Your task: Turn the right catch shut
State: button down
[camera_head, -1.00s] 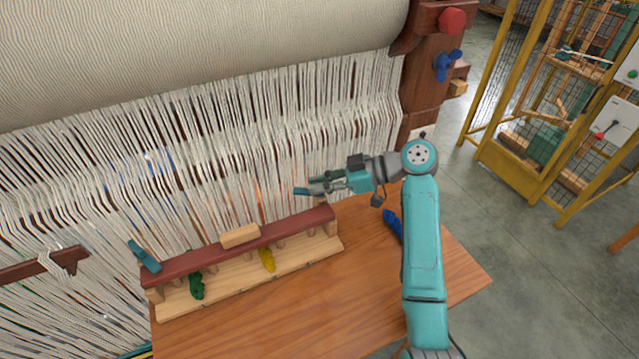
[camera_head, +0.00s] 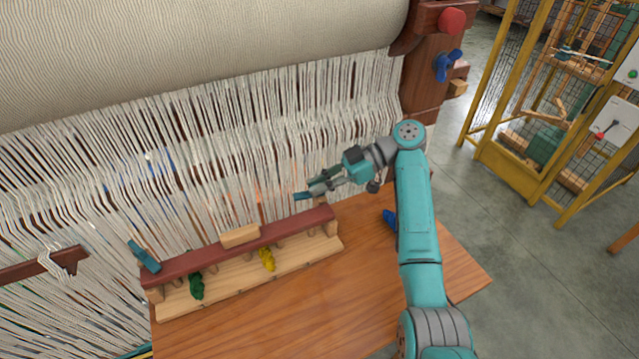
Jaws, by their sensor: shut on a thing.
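The right catch (camera_head: 302,196) is a small teal bar at the right end of the dark red rail (camera_head: 200,259). Only its left tip shows; my gripper hides the rest. My gripper (camera_head: 316,189) is shut on the catch, just above the rail's right end. The left catch (camera_head: 143,256), also a teal bar, lies slanted across the rail's left end. The exact angle of the right catch is hard to tell behind the fingers.
A green skein (camera_head: 196,286) and a yellow skein (camera_head: 267,259) hang under the rail. A wooden block (camera_head: 239,236) sits on the rail. A blue skein (camera_head: 389,217) lies beside my arm. The wooden table (camera_head: 320,308) is clear in front; loom threads (camera_head: 230,150) stand close behind.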

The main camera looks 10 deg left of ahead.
jog(key=c, duration=1.2)
grip_release()
notch_tip(320, 180, up, 10)
jog(key=shift+f, duration=0.1)
